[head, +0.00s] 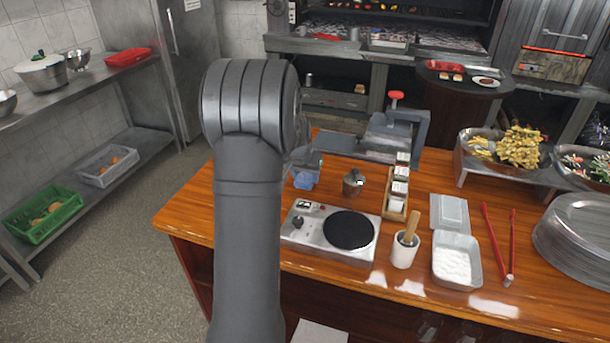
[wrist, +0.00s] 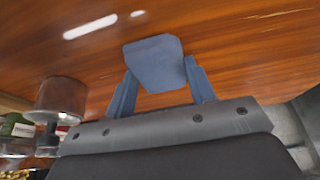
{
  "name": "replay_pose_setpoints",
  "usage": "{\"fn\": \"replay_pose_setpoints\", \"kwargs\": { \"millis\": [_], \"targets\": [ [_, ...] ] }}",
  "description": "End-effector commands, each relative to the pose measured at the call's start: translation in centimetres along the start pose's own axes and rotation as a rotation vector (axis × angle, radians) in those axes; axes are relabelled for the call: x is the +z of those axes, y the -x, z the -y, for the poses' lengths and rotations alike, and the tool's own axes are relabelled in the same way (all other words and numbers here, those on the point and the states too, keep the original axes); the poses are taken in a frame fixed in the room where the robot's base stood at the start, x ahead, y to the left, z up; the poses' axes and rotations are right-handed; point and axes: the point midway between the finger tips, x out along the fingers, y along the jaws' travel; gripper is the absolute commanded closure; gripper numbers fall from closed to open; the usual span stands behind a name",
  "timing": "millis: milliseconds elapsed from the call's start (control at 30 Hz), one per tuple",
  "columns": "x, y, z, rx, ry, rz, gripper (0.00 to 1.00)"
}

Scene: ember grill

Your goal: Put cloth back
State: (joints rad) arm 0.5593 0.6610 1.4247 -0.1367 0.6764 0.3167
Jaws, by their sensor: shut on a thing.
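The blue cloth (head: 303,180) is a small folded piece at the left part of the wooden counter, left of a small metal pot. My gripper (head: 306,163) is just above it, partly hidden behind my own arm. In the wrist view the cloth (wrist: 155,62) sits between the two blue-grey fingers of my gripper (wrist: 162,82), which are shut on it. The counter lies behind it there. I cannot tell whether the cloth touches the counter.
The metal pot (head: 353,183) stands close on the right. A hot plate (head: 330,232) is in front, and a wooden box of packets (head: 397,195) stands further right. A grey press with a red knob (head: 396,97) stands behind. The counter's left end (head: 205,215) is clear.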

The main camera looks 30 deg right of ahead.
Motion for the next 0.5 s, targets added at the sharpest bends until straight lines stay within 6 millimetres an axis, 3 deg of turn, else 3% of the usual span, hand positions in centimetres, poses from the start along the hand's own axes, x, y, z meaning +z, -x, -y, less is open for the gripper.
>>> {"fn": "replay_pose_setpoints", "kwargs": {
  "millis": [200, 233, 300, 333, 500],
  "targets": [
    [0.14, -0.3, -0.02, 0.0, 0.0, 0.001, 0.71],
    [0.13, -0.28, -0.02, 0.0, 0.0, 0.0, 0.46],
    [0.11, -0.26, -0.02, 0.0, 0.0, 0.0, 0.32],
    [0.12, -0.26, -0.02, 0.0, 0.0, 0.0, 0.28],
    [0.11, -0.25, -0.02, 0.0, 0.001, 0.0, 0.28]
  ]
}}
